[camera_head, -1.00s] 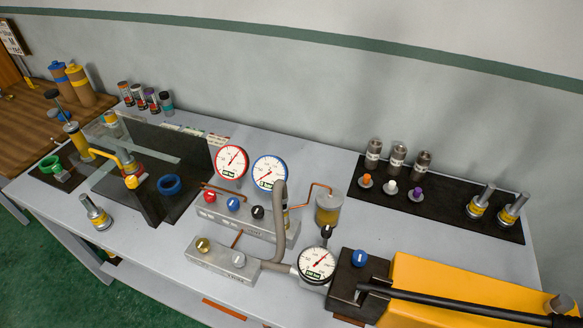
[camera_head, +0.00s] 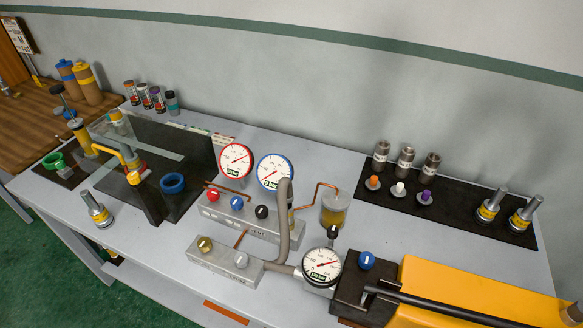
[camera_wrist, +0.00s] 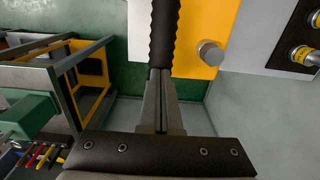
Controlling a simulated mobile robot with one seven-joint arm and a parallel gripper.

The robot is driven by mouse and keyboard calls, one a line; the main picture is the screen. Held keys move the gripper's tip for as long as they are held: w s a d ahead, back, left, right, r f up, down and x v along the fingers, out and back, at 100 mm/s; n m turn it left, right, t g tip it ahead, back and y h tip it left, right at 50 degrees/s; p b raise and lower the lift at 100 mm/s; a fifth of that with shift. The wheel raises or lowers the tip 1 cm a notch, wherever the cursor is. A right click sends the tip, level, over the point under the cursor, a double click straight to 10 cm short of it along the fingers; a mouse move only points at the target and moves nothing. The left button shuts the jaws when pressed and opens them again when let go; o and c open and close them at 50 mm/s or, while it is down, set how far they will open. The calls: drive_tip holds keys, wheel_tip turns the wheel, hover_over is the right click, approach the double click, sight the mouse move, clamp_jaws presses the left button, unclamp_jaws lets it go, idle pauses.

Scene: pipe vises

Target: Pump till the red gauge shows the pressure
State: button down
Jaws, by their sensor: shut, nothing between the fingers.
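The red-rimmed gauge (camera_head: 236,160) stands upright mid-bench in the head view, its needle pointing up and to the right; its figures are too small to read surely. The yellow hand pump (camera_head: 465,287) lies at the lower right, with a black lever (camera_head: 425,306) running off the bottom edge. A black-rimmed gauge (camera_head: 322,266) sits on the pump's outlet, needle to the upper right. In the wrist view my gripper (camera_wrist: 161,78) is shut and empty, its tips at the ribbed black lever grip (camera_wrist: 163,35). Whether they touch it is unclear. The head view does not show my gripper.
A blue-rimmed gauge (camera_head: 274,171) stands beside the red one. Below them are a valve block with red (camera_head: 212,195), blue and black knobs, and a front block with gold and silver knobs. A blue knob (camera_head: 366,260) tops the pump. A black mat with fittings lies at right.

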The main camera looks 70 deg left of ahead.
drive_tip(key=shift+f, duration=0.25)
drive_tip(key=shift+w+d+f+b, duration=0.1)
drive_tip(key=shift+f+b, duration=0.65)
drive_tip(key=shift+f, duration=0.3)
drive_tip(key=shift+w+d+f+b, duration=0.1)
drive_tip(key=shift+f+b, duration=0.6)
drive_tip(key=shift+f, duration=0.3)
drive_tip(key=shift+s+f, duration=0.1)
drive_tip(key=shift+f, duration=0.1)
drive_tip(key=r+p, duration=0.2)
drive_tip(key=r, duration=0.1)
drive_tip(key=r+p, duration=0.4)
drive_tip(key=r, duration=0.1)
drive_tip(key=shift+s+a+r, duration=0.25)
drive_tip(key=shift+a+r, duration=0.05)
drive_tip(key=shift+a, duration=0.1)
wheel_tip(320, 180, up, 7)
drive_tip(key=s+a+p, duration=0.1)
drive_tip(key=p, duration=0.4)
drive_tip(key=shift+s+a, duration=0.2)
